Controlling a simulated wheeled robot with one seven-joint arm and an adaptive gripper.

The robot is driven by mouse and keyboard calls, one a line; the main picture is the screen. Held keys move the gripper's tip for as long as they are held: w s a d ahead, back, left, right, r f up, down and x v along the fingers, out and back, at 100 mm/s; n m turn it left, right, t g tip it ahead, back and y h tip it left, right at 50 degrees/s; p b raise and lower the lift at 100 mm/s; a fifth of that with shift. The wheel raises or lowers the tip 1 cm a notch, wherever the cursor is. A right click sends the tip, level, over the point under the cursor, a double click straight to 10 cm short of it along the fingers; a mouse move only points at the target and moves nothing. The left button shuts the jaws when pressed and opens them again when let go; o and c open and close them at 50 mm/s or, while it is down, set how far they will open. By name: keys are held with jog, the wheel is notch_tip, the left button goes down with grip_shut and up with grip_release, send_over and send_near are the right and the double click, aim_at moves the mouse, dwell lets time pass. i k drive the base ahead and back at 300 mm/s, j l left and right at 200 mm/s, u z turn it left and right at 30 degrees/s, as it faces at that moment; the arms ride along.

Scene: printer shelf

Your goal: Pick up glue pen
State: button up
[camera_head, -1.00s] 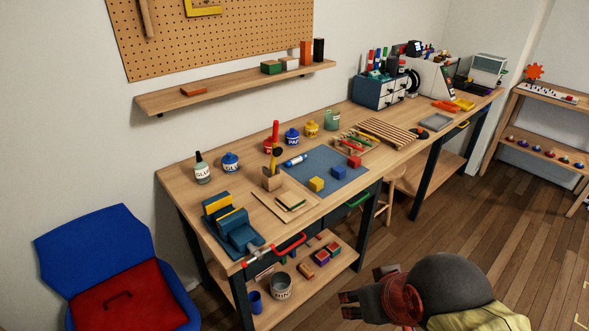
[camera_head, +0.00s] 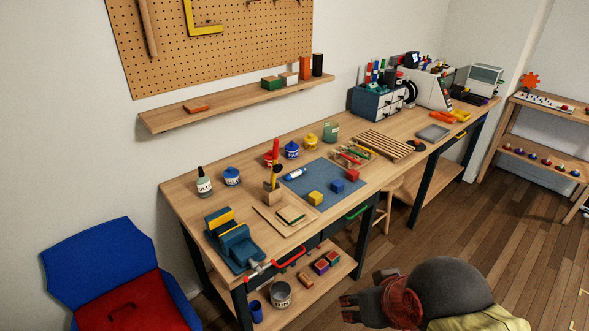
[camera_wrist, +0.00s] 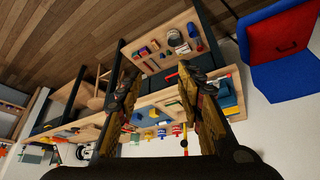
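A small blue-and-white tube, which looks like the glue pen (camera_head: 295,174), lies on its side on the blue-grey mat (camera_head: 327,179) on the workbench. It stands apart from the yellow, blue and red cubes on the same mat. I cannot make it out clearly in the wrist view. My gripper (camera_head: 349,308) is low in front of the bench, well away from the tube. In the wrist view my gripper (camera_wrist: 160,78) has its two fingers spread wide apart, with nothing between them.
A glue bottle (camera_head: 204,182), several paint jars and a tool holder (camera_head: 271,190) stand around the mat. A vise (camera_head: 232,242) and a red clamp handle (camera_head: 290,257) are at the bench's near left.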

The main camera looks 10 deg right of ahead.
aim_at(297, 173)
jog(key=i+l, duration=0.45)
jog(key=i, duration=0.2)
jog(key=i+l+u, duration=0.1)
jog(key=i+l, duration=0.3)
jog(key=i, duration=0.2)
jog(key=i+l, duration=0.5)
jog(key=i, duration=0.15)
